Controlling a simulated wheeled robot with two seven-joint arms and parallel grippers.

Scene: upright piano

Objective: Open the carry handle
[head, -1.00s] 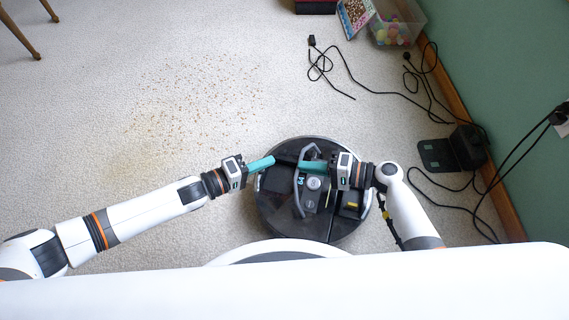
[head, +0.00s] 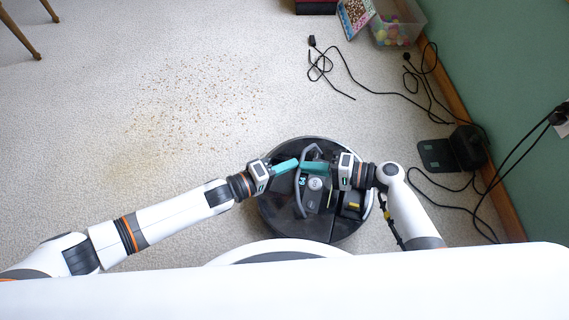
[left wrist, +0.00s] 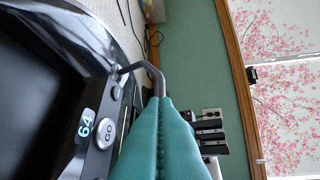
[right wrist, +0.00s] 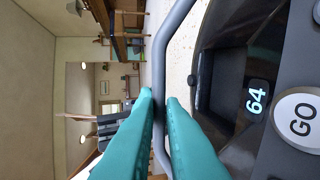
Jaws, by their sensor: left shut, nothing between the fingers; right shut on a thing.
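The grey carry handle (head: 299,185) arches above the round black robot vacuum (head: 335,228) on the carpet. It also shows in the right wrist view (right wrist: 160,70) and in the left wrist view (left wrist: 152,75). My right gripper (head: 303,168) is shut on the handle bar, its teal fingers on either side of it in the right wrist view (right wrist: 160,100). My left gripper (head: 297,162) is shut and empty, over the vacuum's left part, with its tips close to the handle; contact cannot be told. The GO button (right wrist: 302,120) and a lit 64 display (right wrist: 257,100) show on the vacuum.
A black charging dock (head: 466,148) and black cables (head: 428,85) lie right of the vacuum by the green wall (head: 500,80). A clear bin of balls (head: 397,25) stands at the back.

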